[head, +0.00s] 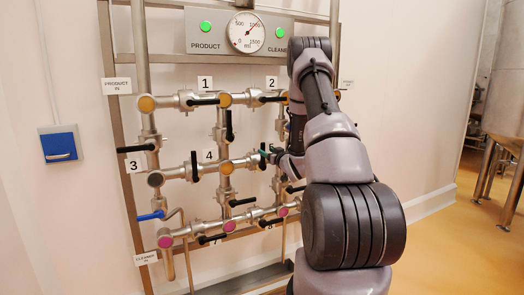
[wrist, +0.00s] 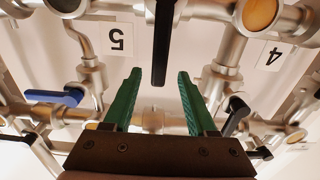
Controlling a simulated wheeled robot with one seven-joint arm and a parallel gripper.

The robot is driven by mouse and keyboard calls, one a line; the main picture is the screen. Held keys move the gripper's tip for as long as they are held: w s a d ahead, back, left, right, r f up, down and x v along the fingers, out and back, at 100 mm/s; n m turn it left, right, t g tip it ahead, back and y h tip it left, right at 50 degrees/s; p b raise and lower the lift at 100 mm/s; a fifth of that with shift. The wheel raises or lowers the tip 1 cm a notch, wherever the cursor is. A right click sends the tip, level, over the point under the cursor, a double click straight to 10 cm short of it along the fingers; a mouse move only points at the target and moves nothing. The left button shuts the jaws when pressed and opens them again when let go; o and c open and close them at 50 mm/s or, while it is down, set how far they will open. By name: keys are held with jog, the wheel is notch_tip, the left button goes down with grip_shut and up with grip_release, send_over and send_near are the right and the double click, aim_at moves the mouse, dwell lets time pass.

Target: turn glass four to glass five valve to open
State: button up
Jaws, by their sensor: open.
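The glass four to glass five valve has a black handle (wrist: 161,45) set across its pipe; in the head view this handle (head: 262,158) stands upright. Amber glass four (head: 227,168) is to its left in the head view. In the wrist view, which is upside down, glass four (wrist: 260,14) is at top right and grey glass five (wrist: 65,4) at top left. My gripper (wrist: 158,76) is open and empty, its green fingers on either side of the handle's free end in the picture. I cannot tell whether they touch it. My arm hides glass five in the head view.
Other black handles, such as one near label 4 (head: 195,167), and a blue handle (head: 151,216) stick out from the pipes nearby. A pressure gauge (head: 246,32) hangs above. Open floor (head: 440,240) lies at right.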

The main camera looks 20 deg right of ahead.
aim_at(264, 149)
jog(key=w, duration=0.5)
grip_shut()
dwell(1.4)
